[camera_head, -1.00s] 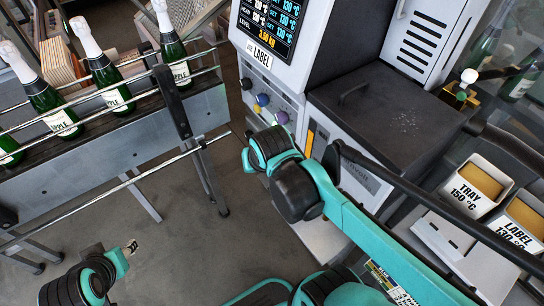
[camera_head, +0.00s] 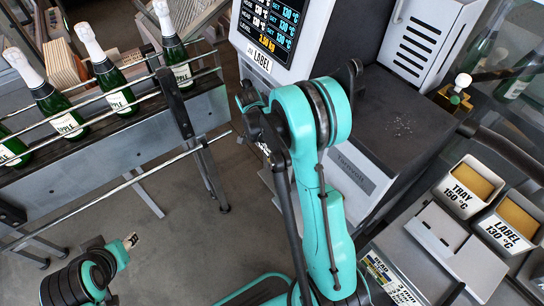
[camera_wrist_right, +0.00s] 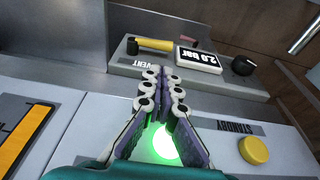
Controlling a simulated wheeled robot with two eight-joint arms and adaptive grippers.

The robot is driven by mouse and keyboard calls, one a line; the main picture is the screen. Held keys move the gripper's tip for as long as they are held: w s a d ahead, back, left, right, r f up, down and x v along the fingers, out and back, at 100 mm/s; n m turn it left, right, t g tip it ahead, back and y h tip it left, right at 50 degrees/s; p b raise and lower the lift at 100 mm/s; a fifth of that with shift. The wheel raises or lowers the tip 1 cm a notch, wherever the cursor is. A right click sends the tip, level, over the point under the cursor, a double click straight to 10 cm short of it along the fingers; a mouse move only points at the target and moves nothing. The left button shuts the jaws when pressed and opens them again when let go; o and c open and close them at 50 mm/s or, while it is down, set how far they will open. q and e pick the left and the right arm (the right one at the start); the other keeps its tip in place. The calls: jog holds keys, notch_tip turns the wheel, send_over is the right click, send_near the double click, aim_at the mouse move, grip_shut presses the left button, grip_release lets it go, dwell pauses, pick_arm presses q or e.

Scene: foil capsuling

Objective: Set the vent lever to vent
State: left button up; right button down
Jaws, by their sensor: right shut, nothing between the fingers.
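In the right wrist view a yellow lever (camera_wrist_right: 155,44) with a black end at its left lies across a grey panel. A small label, partly hard to read, sits below its left end. It looks like the vent lever. My right gripper (camera_wrist_right: 165,75) points at this panel, its fingertips together and empty, just below the lever in the picture. I cannot tell whether they touch the panel. In the head view my raised right arm hides the lever, and the right gripper cannot be made out.
Beside the lever are a "2.0 bar" display (camera_wrist_right: 201,59) and a black knob (camera_wrist_right: 243,66). A lit green button (camera_wrist_right: 162,143) and a yellow button (camera_wrist_right: 254,150) lie nearer. Several bottles stand on the conveyor (camera_head: 110,145) at left.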

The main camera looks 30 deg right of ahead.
aim_at(273, 161)
jog(key=b+x, duration=0.4)
jog(key=x, duration=0.6)
dwell(0.4)
